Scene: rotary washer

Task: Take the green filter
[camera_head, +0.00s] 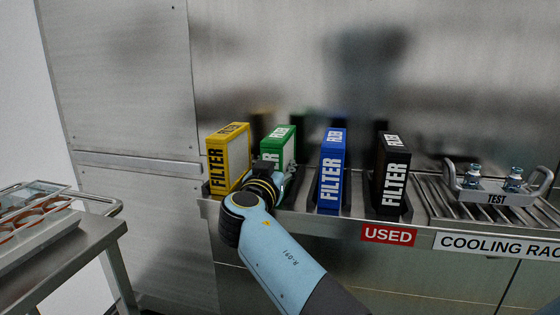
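The green filter (281,146) stands upright on the steel shelf, between the yellow filter (229,157) and the blue filter (330,170). My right gripper (280,178) is in front of its lower part, very close to it or touching it. The gripper and wrist hide the filter's lower front. The fingers are small and mostly hidden by the wrist, so I cannot tell whether they are around the filter. My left gripper is not in view.
A black filter (392,176) stands right of the blue one, above a red USED label (388,234). The cooling rack (440,205) at right holds a TEST carrier (494,192) with two vials. A steel cart (70,258) stands at left. A metal wall is behind.

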